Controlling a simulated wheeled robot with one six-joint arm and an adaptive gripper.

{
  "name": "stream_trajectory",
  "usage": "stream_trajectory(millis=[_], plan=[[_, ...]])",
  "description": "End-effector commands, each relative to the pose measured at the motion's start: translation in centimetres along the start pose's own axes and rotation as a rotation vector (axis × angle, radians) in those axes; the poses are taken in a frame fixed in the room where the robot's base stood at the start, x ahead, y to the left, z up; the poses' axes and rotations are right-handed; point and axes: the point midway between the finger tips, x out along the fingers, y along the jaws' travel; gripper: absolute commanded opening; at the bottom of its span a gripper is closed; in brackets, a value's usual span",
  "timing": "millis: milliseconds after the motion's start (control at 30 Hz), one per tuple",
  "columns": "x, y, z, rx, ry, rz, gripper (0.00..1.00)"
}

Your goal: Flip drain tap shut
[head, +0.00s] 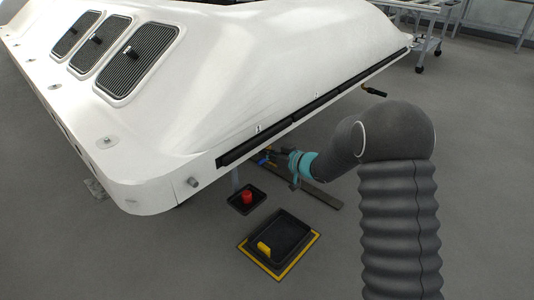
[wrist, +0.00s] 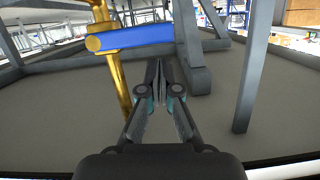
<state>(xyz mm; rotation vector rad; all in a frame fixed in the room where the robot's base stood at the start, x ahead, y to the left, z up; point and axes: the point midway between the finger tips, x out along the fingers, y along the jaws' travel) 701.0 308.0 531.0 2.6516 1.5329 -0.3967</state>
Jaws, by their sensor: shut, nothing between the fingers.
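The drain tap shows in the wrist view as an upright brass pipe (wrist: 113,72) with a blue lever (wrist: 140,38) lying nearly level across it and reaching right. In the head view, the blue lever (head: 263,161) is small and partly hidden under the edge of the white shell. My gripper (wrist: 158,66) is shut and empty, with its fingertips just below the lever's right part in the wrist view. I cannot tell whether they touch it. In the head view my gripper (head: 277,152) is beside the tap, close under the shell's edge.
The large white shell (head: 215,75) overhangs the tap. Grey frame legs (wrist: 191,50) stand close to the right of my fingers. On the floor are a small black tray (head: 238,206) with a red object (head: 246,196) and a larger black tray (head: 292,225) with a yellow block (head: 264,248).

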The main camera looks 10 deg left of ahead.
Motion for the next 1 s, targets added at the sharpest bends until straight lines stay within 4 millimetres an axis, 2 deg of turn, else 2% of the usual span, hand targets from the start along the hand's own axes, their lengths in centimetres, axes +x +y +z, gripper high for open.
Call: stream_trajectory(millis=[33,67,133,400,600,733,867,967,1000], plan=[[-0.6,0.0,-2.1,-0.003,0.006,0.003,0.0],[-0.8,0.1,-2.7,-0.004,0.009,0.005,0.0],[-2.1,0.3,-2.1,-0.002,0.009,0.009,0.0],[-7.5,0.1,-2.3,-0.005,0.014,0.009,0.0],[-9.9,-0.1,-2.3,-0.006,0.014,0.007,0.0],[-10.5,-0.1,-2.2,-0.017,0.014,0.006,0.0],[-10.7,1.3,-0.8,-0.064,-0.053,0.068,0.0],[-11.3,3.7,1.6,-0.08,-0.154,0.185,0.0],[-11.9,4.8,2.9,-0.078,-0.208,0.24,0.0]])
